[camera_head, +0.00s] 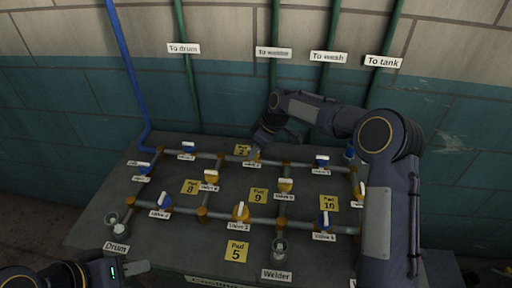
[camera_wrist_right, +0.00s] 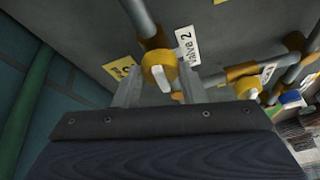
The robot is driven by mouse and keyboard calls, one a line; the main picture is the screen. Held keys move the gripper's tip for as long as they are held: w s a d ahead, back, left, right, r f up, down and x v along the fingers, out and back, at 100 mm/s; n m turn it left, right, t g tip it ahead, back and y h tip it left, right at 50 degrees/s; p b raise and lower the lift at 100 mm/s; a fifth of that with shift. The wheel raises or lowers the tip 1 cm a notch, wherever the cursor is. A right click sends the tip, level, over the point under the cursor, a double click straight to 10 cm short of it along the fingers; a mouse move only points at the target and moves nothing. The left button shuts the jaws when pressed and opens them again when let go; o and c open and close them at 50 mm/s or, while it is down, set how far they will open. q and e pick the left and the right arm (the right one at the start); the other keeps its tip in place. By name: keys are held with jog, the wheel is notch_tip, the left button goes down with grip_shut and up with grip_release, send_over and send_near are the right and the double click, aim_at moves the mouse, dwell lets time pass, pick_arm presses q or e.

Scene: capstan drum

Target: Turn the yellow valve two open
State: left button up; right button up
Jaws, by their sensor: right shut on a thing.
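Valve two is a yellow round knob (camera_wrist_right: 160,68) with a white handle, beside its "Valve 2" label (camera_wrist_right: 187,46) in the right wrist view. The label also shows in the head view (camera_head: 251,162), on the back pipe run, where my arm mostly hides the valve. My right gripper (camera_wrist_right: 160,90) is shut on the yellow valve, one finger on each side of it. It also shows in the head view (camera_head: 256,152). My left gripper (camera_head: 138,267) is at the lower left, away from the valves; its jaw opening is unclear.
The grey panel (camera_head: 180,230) carries pipes with several other yellow and blue valves, such as a yellow one (camera_head: 241,211) at the front. Yellow pad plates (camera_head: 237,251) lie between them. Drum (camera_head: 116,247) and Welder (camera_head: 277,274) labels mark the front edge. My right arm spans the right side.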

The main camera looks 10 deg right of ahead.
jog(key=shift+n, duration=0.5)
jog(key=o, duration=1)
jog(key=v, duration=0.7)
jog(key=shift+d+r+b, duration=0.2)
jog(key=shift+r+b, duration=0.15)
jog(key=shift+r, duration=0.05)
